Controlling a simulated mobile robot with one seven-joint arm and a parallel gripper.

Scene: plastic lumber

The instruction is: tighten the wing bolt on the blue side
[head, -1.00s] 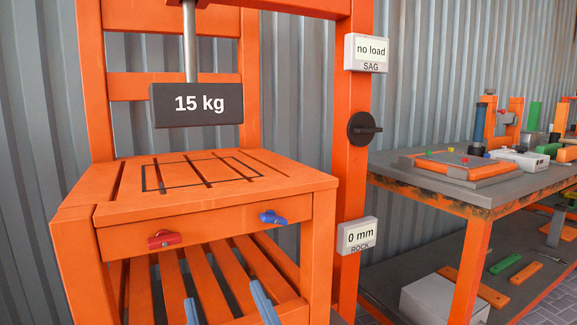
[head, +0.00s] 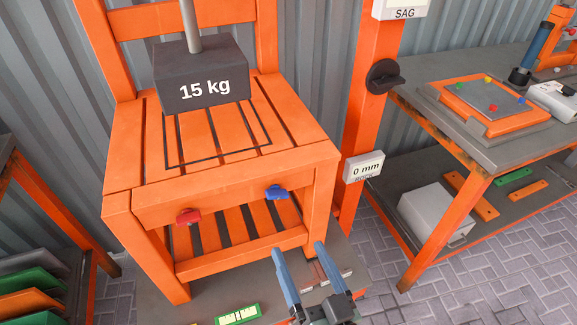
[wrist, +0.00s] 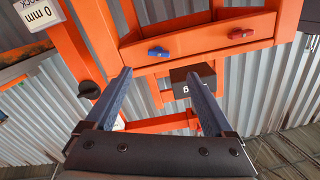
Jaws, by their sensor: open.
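The blue wing bolt (head: 276,192) sits on the right part of the orange chair's front rail (head: 232,202). It also shows in the wrist view (wrist: 159,52). A red wing bolt (head: 188,216) sits on the left part of the same rail; in the wrist view it appears at the right (wrist: 241,33). My gripper (head: 300,248) is open and empty, its two blue fingers apart. In the head view it is below and a little right of the blue wing bolt, touching neither bolt. In the wrist view the fingers (wrist: 160,77) point toward the rail.
A dark 15 kg weight (head: 205,88) hangs over the seat. An orange post with a black knob (head: 383,76) and a "0 mm" display (head: 364,166) stands just right of the chair. A workbench (head: 450,140) is farther right. Coloured sheets (head: 30,290) are at lower left.

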